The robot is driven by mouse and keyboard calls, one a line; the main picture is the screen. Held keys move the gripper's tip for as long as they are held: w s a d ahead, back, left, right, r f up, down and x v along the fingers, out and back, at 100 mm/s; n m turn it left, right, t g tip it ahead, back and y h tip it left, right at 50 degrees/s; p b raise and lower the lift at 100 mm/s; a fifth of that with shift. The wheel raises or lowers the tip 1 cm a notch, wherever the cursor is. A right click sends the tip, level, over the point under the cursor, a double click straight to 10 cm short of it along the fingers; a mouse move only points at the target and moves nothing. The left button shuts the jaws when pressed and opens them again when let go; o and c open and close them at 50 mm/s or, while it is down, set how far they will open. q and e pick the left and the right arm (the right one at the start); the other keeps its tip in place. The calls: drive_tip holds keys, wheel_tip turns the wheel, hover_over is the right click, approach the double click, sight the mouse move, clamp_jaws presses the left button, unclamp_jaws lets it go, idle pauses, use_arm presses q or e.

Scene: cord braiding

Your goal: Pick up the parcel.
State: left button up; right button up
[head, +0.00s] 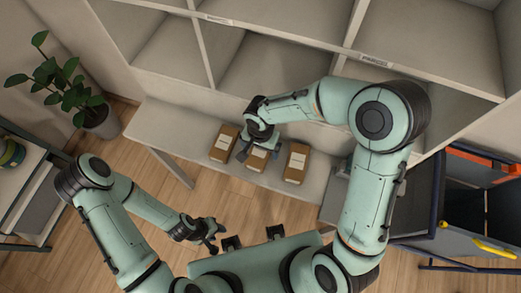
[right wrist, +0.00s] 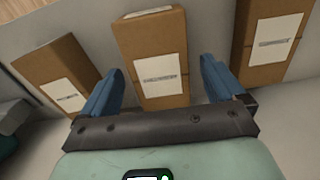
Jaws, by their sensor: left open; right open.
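Three brown cardboard parcels with white labels lie in a row on the pale bench (head: 165,125): a left parcel (head: 222,148), a middle parcel (head: 257,161) and a right parcel (head: 297,163). My right gripper (head: 258,150) is over the middle parcel and hides part of it. In the right wrist view its blue fingers are open on either side of the middle parcel (right wrist: 150,45), with gaps showing; I cannot tell how far down they reach. The left parcel (right wrist: 55,70) and right parcel (right wrist: 262,40) stand outside the fingers. My left gripper (head: 213,238) is open and empty, away from the bench.
Empty pale shelf compartments (head: 270,72) rise behind the bench, with small labels on their edges. A potted plant (head: 100,118) stands at the left. A rack (head: 25,190) is at the far left. A dark-framed cart with a yellow handle (head: 490,248) is at the right.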

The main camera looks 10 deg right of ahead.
drive_tip(key=shift+f, duration=0.8)
drive_tip(key=c, duration=1.1)
drive_tip(key=shift+o, duration=0.2)
drive_tip(key=shift+r, duration=0.1)
